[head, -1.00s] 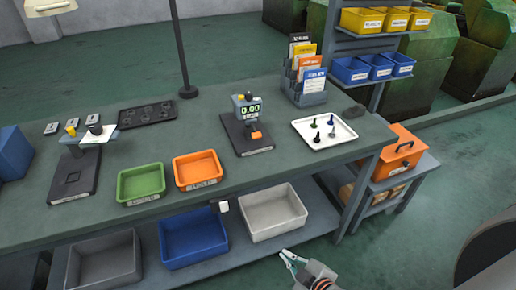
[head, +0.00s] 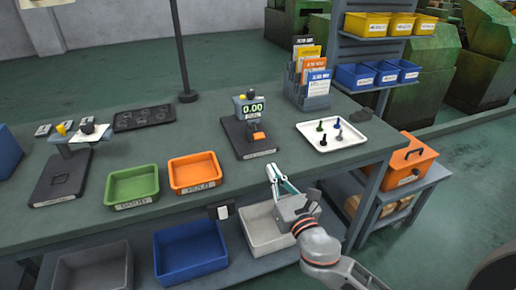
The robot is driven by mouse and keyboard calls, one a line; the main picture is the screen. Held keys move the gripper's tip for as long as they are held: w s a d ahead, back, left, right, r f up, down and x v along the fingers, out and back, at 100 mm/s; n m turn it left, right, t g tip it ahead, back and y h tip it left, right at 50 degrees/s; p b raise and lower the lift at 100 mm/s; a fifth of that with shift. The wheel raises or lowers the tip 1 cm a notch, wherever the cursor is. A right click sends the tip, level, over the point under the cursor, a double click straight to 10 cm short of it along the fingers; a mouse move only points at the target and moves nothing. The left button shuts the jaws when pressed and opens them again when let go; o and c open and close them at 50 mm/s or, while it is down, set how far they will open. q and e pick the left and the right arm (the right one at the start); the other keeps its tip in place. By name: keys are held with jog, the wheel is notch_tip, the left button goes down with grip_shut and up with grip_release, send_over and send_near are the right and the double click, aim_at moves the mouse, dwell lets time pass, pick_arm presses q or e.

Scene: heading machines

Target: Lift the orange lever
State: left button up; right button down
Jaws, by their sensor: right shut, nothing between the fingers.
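The orange lever (head: 258,136) is a small tab low on the front of a gauge with a green "0.00" display (head: 253,107). The gauge stands on a dark base plate (head: 238,136) near the middle of the bench. My right gripper (head: 272,169) is over the bench's front edge, below and slightly right of the lever and apart from it. It is shut and holds nothing. My left gripper is not in view.
A white tray (head: 352,143) with several small pegs lies right of the gauge. Orange (head: 195,190) and green (head: 133,204) bins stand to the left. A card rack (head: 316,101) is behind the tray. Grey and blue bins sit below the bench.

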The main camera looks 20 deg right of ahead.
aim_at(257, 131)
jog(key=shift+w+r, duration=0.4)
jog(key=shift+w, duration=0.25)
jog(key=w, duration=0.8)
jog(key=shift+w+a+r, duration=0.2)
jog(key=shift+w+r, duration=0.05)
jog(key=shift+r, duration=0.1)
jog(key=shift+w, duration=0.2)
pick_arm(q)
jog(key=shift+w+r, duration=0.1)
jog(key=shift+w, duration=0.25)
pick_arm(e)
jog(key=shift+w, duration=0.1)
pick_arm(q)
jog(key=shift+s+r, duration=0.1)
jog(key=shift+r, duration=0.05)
pick_arm(e)
jog(key=shift+r, duration=0.1)
